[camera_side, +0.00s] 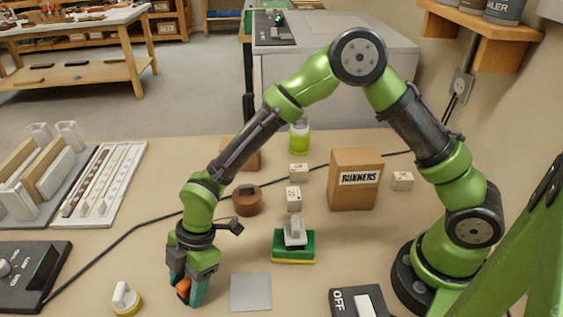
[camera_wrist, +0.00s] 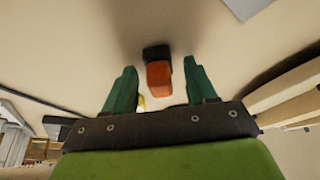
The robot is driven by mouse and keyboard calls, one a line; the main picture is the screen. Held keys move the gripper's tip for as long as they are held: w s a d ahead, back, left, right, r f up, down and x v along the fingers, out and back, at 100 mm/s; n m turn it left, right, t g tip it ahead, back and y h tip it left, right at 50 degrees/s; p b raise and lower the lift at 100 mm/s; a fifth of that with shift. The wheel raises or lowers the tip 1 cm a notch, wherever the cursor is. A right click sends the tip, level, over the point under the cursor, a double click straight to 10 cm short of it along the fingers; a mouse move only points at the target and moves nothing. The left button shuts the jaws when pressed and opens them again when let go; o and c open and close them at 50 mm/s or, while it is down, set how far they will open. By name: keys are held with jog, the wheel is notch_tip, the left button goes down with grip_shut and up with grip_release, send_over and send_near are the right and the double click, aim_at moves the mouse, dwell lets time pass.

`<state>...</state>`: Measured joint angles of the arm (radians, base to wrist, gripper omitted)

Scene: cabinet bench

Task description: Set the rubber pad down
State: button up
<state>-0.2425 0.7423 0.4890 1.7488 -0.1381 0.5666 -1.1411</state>
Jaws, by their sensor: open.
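An orange and black block (camera_wrist: 158,72), which seems to be the rubber pad, lies between the two fingers of my gripper (camera_wrist: 160,80) in the wrist view. Gaps show on both sides of it, so the fingers are open and not pressing on it. In the side view, my gripper (camera_side: 186,289) points down low over the bench at the front left. The block's orange part (camera_side: 183,288) shows between the teal fingers, which hide the rest. I cannot tell exactly how it meets the bench.
A flat grey square (camera_side: 250,292) lies right of my gripper, and a white-and-yellow knob (camera_side: 126,298) lies left. A green-and-yellow block with a grey handle (camera_side: 294,246), a brown round piece (camera_side: 247,200) and a RUNNERS box (camera_side: 355,180) stand farther back. A black cable (camera_side: 130,232) crosses the bench.

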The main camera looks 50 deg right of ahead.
jog(key=v, duration=1.2)
jog(key=s+d+r+m+t, duration=0.2)
jog(key=s+d+r+m, duration=0.2)
jog(key=d+m, duration=0.3)
jog(key=s+d+r+m+t+h, duration=0.1)
jog(key=s+d+r+m+t, duration=0.1)
jog(key=s+d+r+m, duration=0.2)
jog(key=s+d+r+m+t+h, duration=0.1)
jog(key=s+d+r+m+t, duration=0.2)
jog(key=d+m, duration=0.8)
jog(key=s+d+r, duration=0.1)
jog(key=d, duration=0.2)
jog(key=shift+s+r, duration=0.25)
jog(key=shift+s, duration=0.05)
